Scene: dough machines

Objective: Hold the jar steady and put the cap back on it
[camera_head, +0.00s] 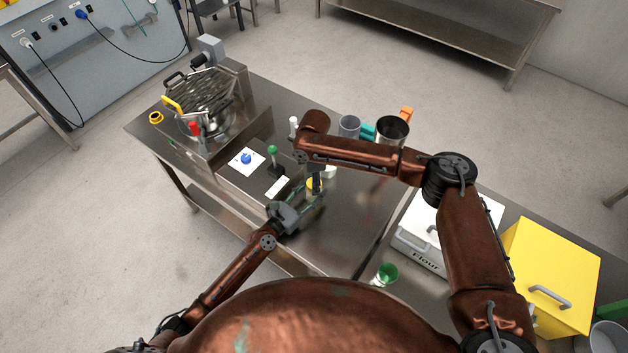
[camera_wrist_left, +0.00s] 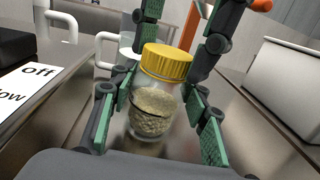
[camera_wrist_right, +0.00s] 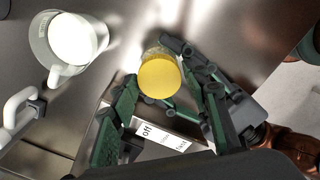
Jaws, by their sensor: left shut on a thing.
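The clear jar (camera_wrist_left: 150,110), with pale grainy contents, stands upright between the fingers of my left gripper (camera_wrist_left: 152,122), which is shut on it. The yellow cap (camera_wrist_left: 167,62) sits on the jar's mouth and looks level; whether it is screwed tight cannot be told. It also shows in the right wrist view (camera_wrist_right: 160,79) and, partly hidden, in the head view (camera_head: 313,184). My right gripper (camera_wrist_left: 190,28) is above the jar, pointing down. Its fingers are spread on either side just above the cap, with visible gaps, and it holds nothing.
The flour bin (camera_head: 420,235) and yellow box (camera_head: 550,270) are to the right.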

